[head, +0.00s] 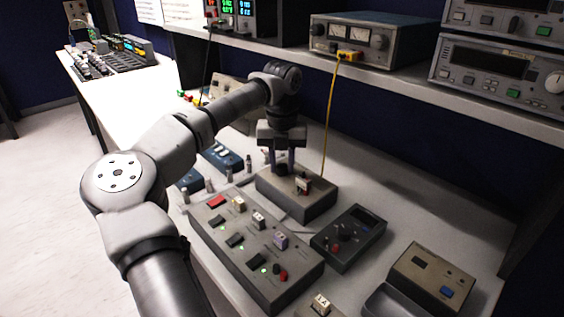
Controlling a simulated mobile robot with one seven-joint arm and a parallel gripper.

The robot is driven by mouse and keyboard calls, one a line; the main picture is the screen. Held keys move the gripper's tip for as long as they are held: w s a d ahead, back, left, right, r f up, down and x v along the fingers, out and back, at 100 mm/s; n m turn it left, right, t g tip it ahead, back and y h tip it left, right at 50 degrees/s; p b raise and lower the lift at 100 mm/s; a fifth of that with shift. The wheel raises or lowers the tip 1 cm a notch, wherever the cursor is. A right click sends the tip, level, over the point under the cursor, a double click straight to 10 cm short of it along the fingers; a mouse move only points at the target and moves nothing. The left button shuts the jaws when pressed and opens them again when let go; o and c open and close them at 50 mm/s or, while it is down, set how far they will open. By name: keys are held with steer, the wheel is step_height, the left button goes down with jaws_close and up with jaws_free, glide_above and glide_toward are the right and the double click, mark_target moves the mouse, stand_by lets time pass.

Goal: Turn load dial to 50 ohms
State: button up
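A grey box (296,205) sits on the white bench right under my gripper. A dark round dial (282,169) stands on its top toward the back left; I take it to be the load dial. My gripper (281,164) points straight down, with its two fingers apart on either side of this dial. I cannot tell whether the fingers touch it. The dial's pointer and scale markings are too small and partly hidden, so its setting cannot be read.
A long grey panel (246,249) with several switches lies in front of the box. A dark handheld meter (349,238) lies to its right. A beige box (433,276) is farther right. A yellow cable (329,120) hangs from the shelf instrument (365,42) behind.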

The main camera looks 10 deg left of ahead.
mark_target(282, 165)
steer(key=o, duration=0.4)
steer(key=shift+c, duration=0.2)
step_height(282, 165, up, 14)
steer(key=shift+b, duration=0.4)
steer(key=shift+f, duration=0.1)
